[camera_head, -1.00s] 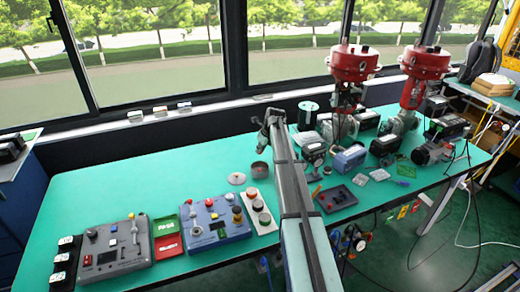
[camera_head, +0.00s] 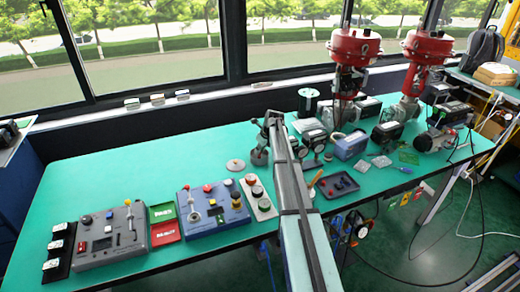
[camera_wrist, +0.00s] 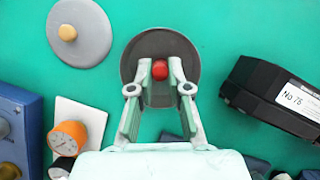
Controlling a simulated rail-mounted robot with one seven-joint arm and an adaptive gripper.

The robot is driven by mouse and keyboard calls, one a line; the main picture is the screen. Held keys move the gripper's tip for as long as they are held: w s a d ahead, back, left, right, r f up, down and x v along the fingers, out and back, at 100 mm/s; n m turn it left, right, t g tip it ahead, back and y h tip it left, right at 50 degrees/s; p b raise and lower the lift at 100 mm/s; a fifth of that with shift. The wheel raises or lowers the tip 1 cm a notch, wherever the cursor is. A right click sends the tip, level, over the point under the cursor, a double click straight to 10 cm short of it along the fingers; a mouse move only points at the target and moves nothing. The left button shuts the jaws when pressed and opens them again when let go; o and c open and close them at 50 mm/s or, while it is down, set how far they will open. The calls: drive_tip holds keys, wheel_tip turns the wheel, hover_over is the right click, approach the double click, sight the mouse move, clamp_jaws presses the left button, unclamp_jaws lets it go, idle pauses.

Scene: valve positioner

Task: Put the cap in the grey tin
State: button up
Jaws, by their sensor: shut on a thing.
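The red cap (camera_wrist: 160,69) shows between my fingertips in the wrist view, and my gripper (camera_wrist: 160,76) is shut on it. The grey tin (camera_wrist: 186,46) is a round, dark grey, open container directly behind the cap and fingertips in that view. In the head view the tin (camera_head: 259,158) stands on the green bench, just below my gripper (camera_head: 268,140). The cap appears over the tin's opening; I cannot tell its exact height above it. The fingers hide part of the tin's near side.
A grey disc with an orange knob (camera_wrist: 80,30) lies left of the tin. A white button strip (camera_head: 258,197) and a blue control box (camera_head: 212,212) are nearer the front.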

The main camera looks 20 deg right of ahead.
drive_tip(key=o, duration=0.7)
drive_tip(key=shift+o, duration=0.2)
wheel_tip(320, 180, up, 7)
drive_tip(key=p, duration=0.4)
idle(0.4)
